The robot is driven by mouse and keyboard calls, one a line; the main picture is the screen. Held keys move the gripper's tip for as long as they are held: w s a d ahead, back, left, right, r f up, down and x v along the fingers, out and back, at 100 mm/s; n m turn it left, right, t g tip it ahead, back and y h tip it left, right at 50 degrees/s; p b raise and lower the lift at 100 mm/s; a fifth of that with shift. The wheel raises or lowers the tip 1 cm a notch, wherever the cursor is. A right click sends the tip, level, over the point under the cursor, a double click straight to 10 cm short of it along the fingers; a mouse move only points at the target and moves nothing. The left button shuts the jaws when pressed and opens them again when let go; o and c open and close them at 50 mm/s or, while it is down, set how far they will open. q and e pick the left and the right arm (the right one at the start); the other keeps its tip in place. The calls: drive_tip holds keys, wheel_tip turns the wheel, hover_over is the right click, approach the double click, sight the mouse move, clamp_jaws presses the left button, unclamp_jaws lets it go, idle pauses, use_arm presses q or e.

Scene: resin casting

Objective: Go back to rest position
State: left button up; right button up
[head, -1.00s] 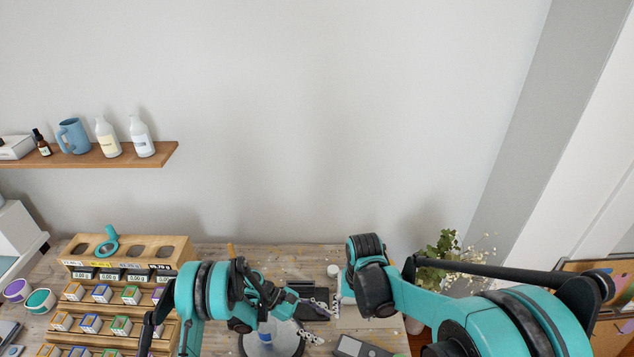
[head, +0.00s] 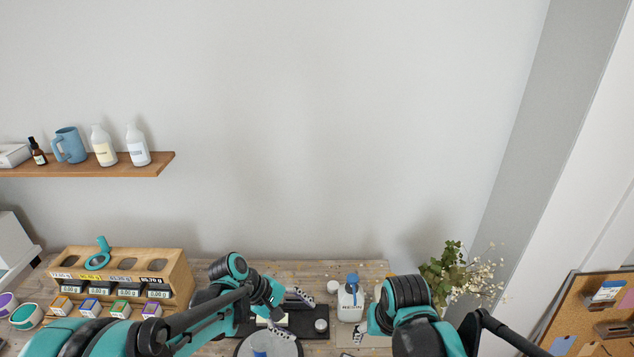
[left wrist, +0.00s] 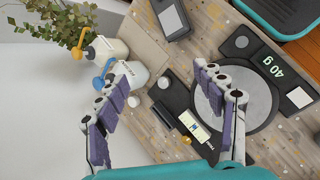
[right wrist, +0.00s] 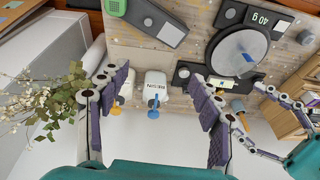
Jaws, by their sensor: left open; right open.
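My left gripper (head: 296,300) is open over the workbench, above the dark mat and close to the round turntable-like scale. In the left wrist view its two fingers (left wrist: 168,100) stand wide apart with nothing between them. My right gripper (head: 358,335) is partly hidden by its own arm in the head view. In the right wrist view its fingers (right wrist: 165,90) are spread and empty, with the white resin bottle (right wrist: 155,85) seen between them. The left gripper also shows at the right of the right wrist view (right wrist: 262,112).
The scale (left wrist: 250,95) reads 40 g. The resin bottle with blue pump (head: 351,303) stands at the bench's right, near a plant (head: 450,270). A wooden rack (head: 180,272) stands left. A wall shelf (head: 90,166) holds bottles and a mug. Air above the bench is clear.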

use_arm(q)
drive_tip(key=s+a+m+t+y+b, duration=0.5)
drive_tip(key=s+a+m, duration=0.4)
drive_tip(key=s, duration=0.7)
drive_tip(key=shift+s+a+m+t+y+b, duration=0.4)
drive_tip(key=shift+a+y+b, duration=0.65)
drive_tip(key=shift+a, duration=0.85)
use_arm(e)
drive_tip(key=s+d+f+t, duration=0.4)
drive_tip(key=s, duration=0.4)
drive_tip(key=shift+s+n, duration=0.15)
drive_tip(key=shift+n, duration=0.25)
drive_tip(key=shift+f, duration=0.15)
